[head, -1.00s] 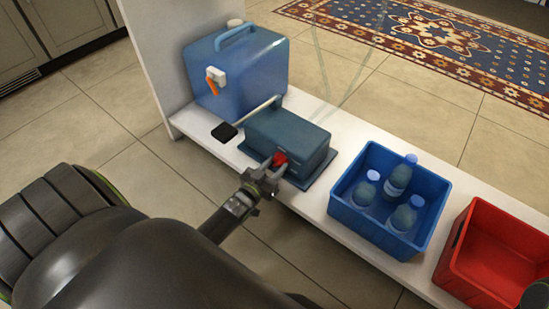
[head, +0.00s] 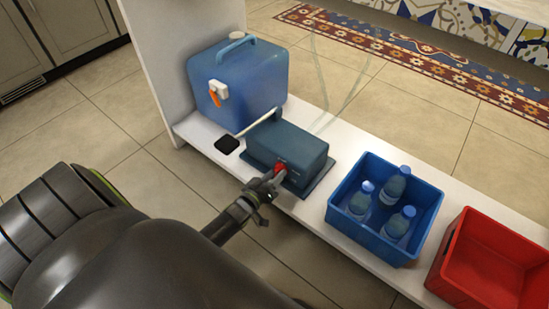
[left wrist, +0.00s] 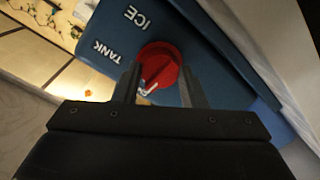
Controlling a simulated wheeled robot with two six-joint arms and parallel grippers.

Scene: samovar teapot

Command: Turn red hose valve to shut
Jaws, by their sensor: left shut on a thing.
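The red valve (head: 280,169) is a round knob on the front face of a dark blue-grey box (head: 290,145) on the low white shelf. In the left wrist view the red knob (left wrist: 158,66) sits between the two fingers, with a white pointer mark and the words "ICE" and "TANK" on the blue face around it. My left gripper (head: 275,181) is shut on the knob, reaching it from the front. The fingers hide part of the knob's sides. My right gripper is not in view.
A blue water tank (head: 240,85) with an orange-levered tap stands behind the box. A black-ended lever (head: 227,145) sticks out leftward. A blue crate (head: 395,250) with bottles and a red crate (head: 475,285) stand to the right. Tiled floor lies in front.

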